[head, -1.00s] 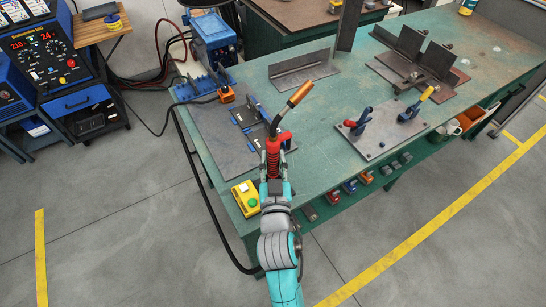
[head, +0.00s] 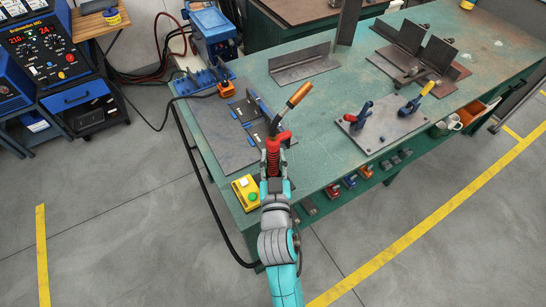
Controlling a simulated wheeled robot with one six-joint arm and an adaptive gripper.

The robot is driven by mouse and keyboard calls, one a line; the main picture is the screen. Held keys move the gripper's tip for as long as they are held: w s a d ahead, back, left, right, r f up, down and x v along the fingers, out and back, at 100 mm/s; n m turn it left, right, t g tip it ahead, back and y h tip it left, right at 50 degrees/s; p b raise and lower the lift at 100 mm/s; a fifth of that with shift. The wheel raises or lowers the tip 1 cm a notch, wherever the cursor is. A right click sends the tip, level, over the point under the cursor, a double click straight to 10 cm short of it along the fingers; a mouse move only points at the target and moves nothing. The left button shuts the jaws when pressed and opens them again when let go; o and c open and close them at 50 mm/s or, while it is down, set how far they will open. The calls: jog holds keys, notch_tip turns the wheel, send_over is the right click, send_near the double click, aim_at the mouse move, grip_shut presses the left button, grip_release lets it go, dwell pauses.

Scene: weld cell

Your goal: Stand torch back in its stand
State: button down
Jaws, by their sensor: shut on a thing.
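The torch (head: 273,157) has a red ribbed handle, a black neck and a copper-coloured nozzle (head: 299,95) pointing up and right. My gripper (head: 274,153) is shut on its red handle. It holds the torch over the near left part of the green bench (head: 330,172); the height above it is hard to judge. Blue-and-black pieces (head: 247,115) lie on a grey plate just beyond and left of the torch. I cannot tell which piece is the torch stand.
A yellow button box (head: 245,190) sits at the bench's near left corner. A fixture plate (head: 384,130) with red- and yellow-handled clamps stands to the right. Angle steel (head: 303,65) lies behind. A blue machine (head: 211,30) stands past the far left corner. The bench middle is fairly clear.

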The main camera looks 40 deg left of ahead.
jog(key=c, duration=0.7)
grip_release()
jog(key=shift+c, duration=0.2)
jog(key=v, duration=1.2)
jog(key=shift+d, duration=0.1)
